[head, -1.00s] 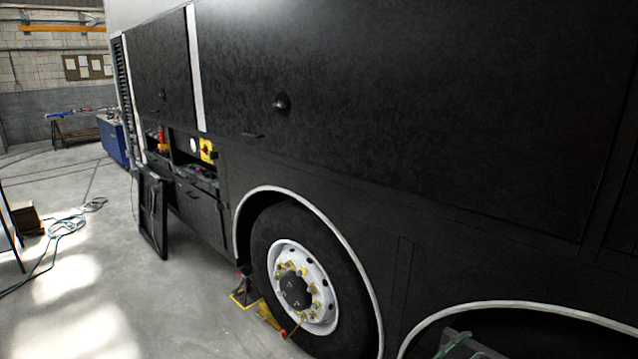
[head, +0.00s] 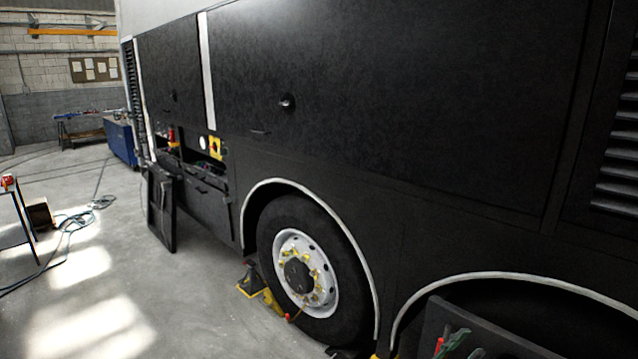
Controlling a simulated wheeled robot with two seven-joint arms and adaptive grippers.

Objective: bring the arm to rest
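Neither of my arms shows clearly in the head view, and I make out no gripper fingers. The view is filled by the black side of a coach (head: 400,110). Its wheel (head: 305,272) has a white rim with yellow nut markers and stands on the floor below a white-edged arch.
A yellow and black chock (head: 250,282) sits by the tyre. A dark panel (head: 165,208) leans by the open locker (head: 190,160). A dark board (head: 490,340) with green and red items is at bottom right. Cables (head: 72,225) lie left; the floor (head: 130,280) between is mostly clear.

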